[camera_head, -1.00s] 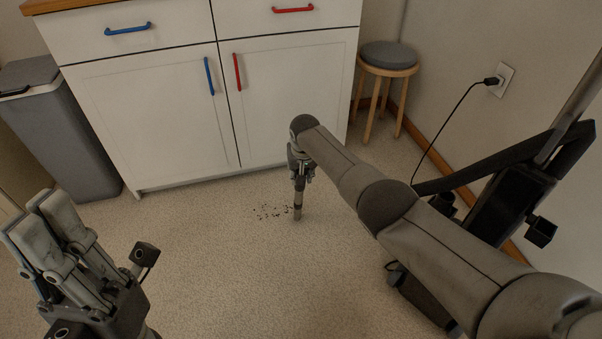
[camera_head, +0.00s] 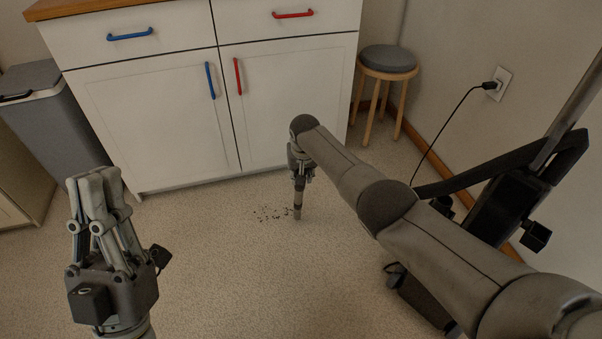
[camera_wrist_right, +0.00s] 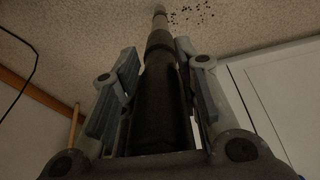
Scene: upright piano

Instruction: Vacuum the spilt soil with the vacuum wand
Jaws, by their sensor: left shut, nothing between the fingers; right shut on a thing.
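The spilt soil (camera_head: 270,213) is a small patch of dark specks on the floor in front of the cabinet. The vacuum wand (camera_head: 298,206) points down with its tip at the right edge of the soil. My right gripper (camera_head: 300,170) is shut on the wand. In the right wrist view the wand (camera_wrist_right: 158,90) runs between the fingers of my right gripper (camera_wrist_right: 155,95), and the soil (camera_wrist_right: 192,13) lies beside its tip. My left gripper (camera_head: 92,180) is shut and empty at the lower left, away from the soil.
A white cabinet (camera_head: 150,125) with blue and red handles stands behind the soil. A grey bin (camera_head: 60,135) is at left and a round stool (camera_head: 388,62) at right. A black cord (camera_head: 440,133) runs from a wall outlet (camera_head: 498,84). Floor left of the soil is clear.

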